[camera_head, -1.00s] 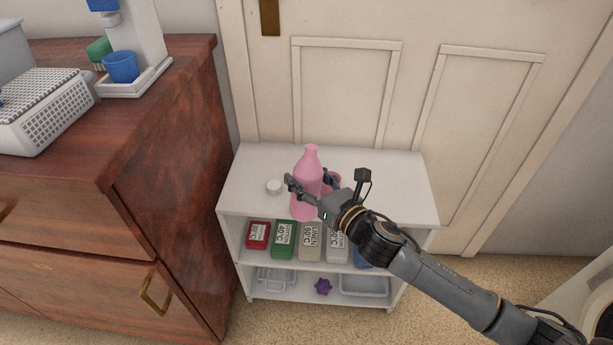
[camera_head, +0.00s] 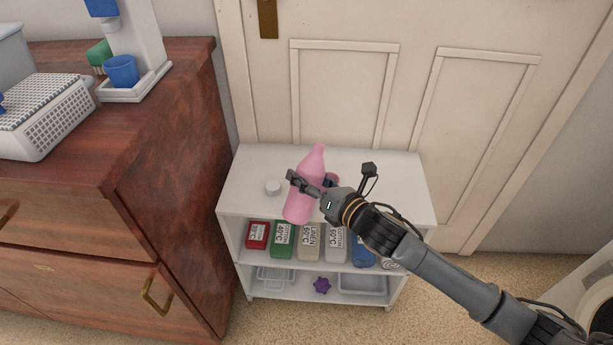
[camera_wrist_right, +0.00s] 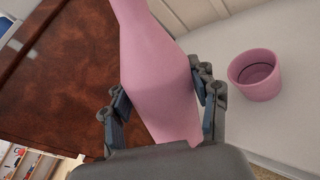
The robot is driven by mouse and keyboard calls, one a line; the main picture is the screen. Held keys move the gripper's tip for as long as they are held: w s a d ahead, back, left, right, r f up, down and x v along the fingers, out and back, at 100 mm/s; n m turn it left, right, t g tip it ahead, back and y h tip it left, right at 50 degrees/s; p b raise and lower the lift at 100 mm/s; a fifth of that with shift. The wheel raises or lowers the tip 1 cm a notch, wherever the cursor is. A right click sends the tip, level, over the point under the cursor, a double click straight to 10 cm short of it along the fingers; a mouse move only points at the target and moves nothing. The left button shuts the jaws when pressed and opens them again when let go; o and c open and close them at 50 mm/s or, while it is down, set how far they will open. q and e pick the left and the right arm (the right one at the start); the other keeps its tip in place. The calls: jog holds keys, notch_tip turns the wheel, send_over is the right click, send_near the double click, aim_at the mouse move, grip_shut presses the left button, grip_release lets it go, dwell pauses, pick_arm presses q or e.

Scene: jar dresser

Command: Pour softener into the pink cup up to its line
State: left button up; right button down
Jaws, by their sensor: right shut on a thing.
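A pink softener bottle (camera_head: 305,190) is held by my right gripper (camera_head: 312,187) above the white shelf unit. It leans slightly, its neck toward the right in the head view. In the right wrist view the bottle (camera_wrist_right: 160,80) stands between both fingers of the gripper (camera_wrist_right: 162,105). The pink cup (camera_wrist_right: 257,75) stands upright on the white top to the right of the bottle. A dark line shows inside it and I see no liquid in it. In the head view the cup (camera_head: 333,179) is mostly hidden behind the bottle and gripper. My left gripper is not in view.
A white cap (camera_head: 273,188) lies on the shelf top (camera_head: 400,200), left of the bottle. Several labelled containers stand on the shelf below. The wooden dresser (camera_head: 165,180) is close on the left, with a blue cup (camera_head: 121,72) on it. A door is behind.

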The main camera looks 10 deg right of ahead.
jog(key=shift+w+d+f+m, duration=0.2)
jog(key=shift+m, duration=0.7)
jog(key=shift+s+f+m+g, duration=0.1)
jog(key=shift+f+m+g, duration=0.1)
jog(key=shift+m+g, duration=0.2)
jog(key=shift+s+a+f+m+g+b, duration=0.25)
jog(key=shift+a+f+m+g+b, duration=0.1)
jog(key=shift+f+m+b, duration=0.35)
jog(key=shift+s+a+f+m+y+b, duration=0.2)
jog(key=shift+f+m+y+b, duration=0.2)
jog(key=shift+m, duration=0.4)
jog(key=shift+f+m+g, duration=0.45)
jog(key=shift+f+m, duration=0.15)
jog(key=shift+r+y, duration=0.1)
jog(key=shift+y, duration=0.2)
jog(key=shift+r+m, duration=0.15)
jog(key=shift+m, duration=0.25)
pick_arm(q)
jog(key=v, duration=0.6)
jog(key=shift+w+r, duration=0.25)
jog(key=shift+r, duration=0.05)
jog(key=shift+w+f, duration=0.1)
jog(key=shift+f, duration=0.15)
pick_arm(e)
jog(key=shift+w+d+r+m, duration=0.1)
jog(key=shift+w+r+m, duration=0.1)
jog(key=shift+m, duration=0.1)
